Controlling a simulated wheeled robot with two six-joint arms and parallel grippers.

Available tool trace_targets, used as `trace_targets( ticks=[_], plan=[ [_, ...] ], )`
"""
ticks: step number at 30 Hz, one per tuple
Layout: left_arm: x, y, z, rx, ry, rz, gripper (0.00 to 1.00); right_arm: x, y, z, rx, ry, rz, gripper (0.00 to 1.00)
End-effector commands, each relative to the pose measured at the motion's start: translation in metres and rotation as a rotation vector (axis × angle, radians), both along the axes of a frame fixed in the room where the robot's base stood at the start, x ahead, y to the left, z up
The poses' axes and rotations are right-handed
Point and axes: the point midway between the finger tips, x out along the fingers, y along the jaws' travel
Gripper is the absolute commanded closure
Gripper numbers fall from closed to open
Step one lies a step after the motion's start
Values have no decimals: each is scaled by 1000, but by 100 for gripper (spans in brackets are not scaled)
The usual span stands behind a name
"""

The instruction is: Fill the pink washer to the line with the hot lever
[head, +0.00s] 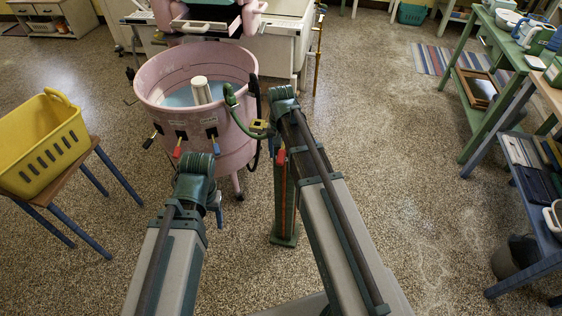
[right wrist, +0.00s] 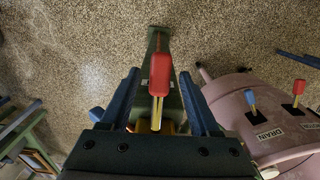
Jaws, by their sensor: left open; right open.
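The pink washer (head: 168,74) stands ahead of me, open at the top, with pale blue water (head: 180,98) around a white post inside. I cannot make out the fill line. A green spout (head: 232,98) reaches over its rim from a green floor stand (head: 284,226). A red-handled lever (head: 281,157) is on the stand; it also shows in the right wrist view (right wrist: 160,75). My right gripper (right wrist: 160,98) is open, its fingers on either side of the lever. My left gripper (head: 218,205) is open beside the washer, its fingers mostly hidden by its wrist.
Small levers with red (head: 177,152) and blue (head: 215,148) handles are on the washer's front; a DRAIN label shows in the right wrist view. A yellow basket (head: 40,145) sits on a stool at left. Green shelving (head: 482,135) stands at right. The floor between is clear.

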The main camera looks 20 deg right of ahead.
Motion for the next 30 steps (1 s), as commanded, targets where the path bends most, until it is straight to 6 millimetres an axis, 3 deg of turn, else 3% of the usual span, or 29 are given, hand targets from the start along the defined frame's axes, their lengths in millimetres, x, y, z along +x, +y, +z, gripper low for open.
trace_targets(
  ticks=[3,12,22,30],
  plan=[
    [0,0,-10,0,0,0,36,0,0,-10,0,0,0,38],
    [0,0,-9,0,0,0,36,0,0,-9,0,0,0,39],
    [0,0,-9,0,0,0,36,0,0,-9,0,0,0,99],
    [0,0,-9,0,0,0,36,0,0,-9,0,0,0,100]
  ],
)
